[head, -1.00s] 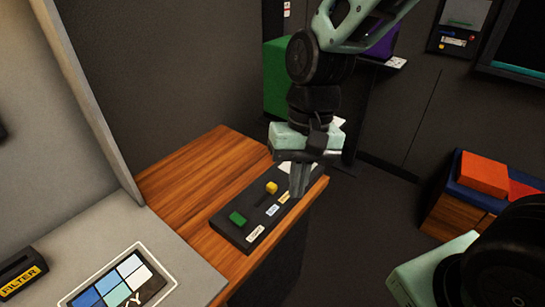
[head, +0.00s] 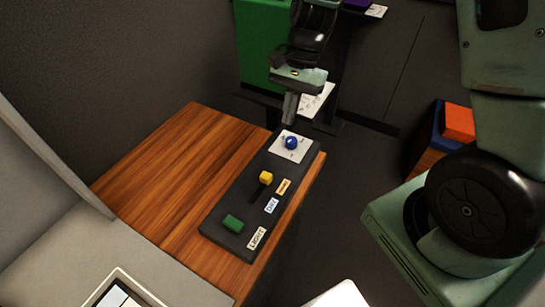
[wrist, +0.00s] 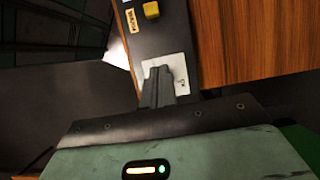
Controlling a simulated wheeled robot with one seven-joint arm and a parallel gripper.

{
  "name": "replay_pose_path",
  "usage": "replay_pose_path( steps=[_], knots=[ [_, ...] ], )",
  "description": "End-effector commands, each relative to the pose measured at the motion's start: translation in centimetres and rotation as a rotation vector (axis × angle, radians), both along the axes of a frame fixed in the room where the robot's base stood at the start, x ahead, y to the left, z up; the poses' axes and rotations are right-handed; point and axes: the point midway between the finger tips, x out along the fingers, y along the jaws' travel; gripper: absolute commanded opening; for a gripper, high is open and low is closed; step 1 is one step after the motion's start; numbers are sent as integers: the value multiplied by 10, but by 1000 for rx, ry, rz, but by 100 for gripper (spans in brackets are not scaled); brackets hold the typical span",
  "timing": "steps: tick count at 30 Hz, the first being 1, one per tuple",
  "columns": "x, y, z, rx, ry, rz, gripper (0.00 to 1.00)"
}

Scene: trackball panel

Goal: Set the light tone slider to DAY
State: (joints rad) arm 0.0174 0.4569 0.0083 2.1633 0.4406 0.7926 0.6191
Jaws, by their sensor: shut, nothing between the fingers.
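The dark control panel (head: 236,201) lies on the wooden tabletop. Its yellow slider knob (head: 266,178) sits at the far end of a short dark slot, beside the orange label (head: 284,187). The white DAY label (head: 271,205) is nearer, by the slot's other end. My gripper (head: 290,112) is shut and empty, pointing down at the panel's far end, past the knob and apart from it. In the wrist view the fingers (wrist: 158,75) cover part of the white plate (wrist: 172,63), and the yellow knob (wrist: 151,9) shows at the top.
A blue trackball (head: 291,142) on its white plate lies between the knob and my gripper in the head view. A green button (head: 233,223) and a LIGHT label (head: 256,238) are at the near end. Bare wooden tabletop (head: 170,170) is free to the left.

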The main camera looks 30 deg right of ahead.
Motion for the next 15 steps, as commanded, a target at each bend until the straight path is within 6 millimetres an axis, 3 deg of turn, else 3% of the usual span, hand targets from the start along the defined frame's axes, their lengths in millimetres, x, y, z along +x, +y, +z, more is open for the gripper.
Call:
replay_pose_path(
  steps=[15],
  knots=[
    [-21, 29, -88, 0, 7, 1, 0]
  ],
)
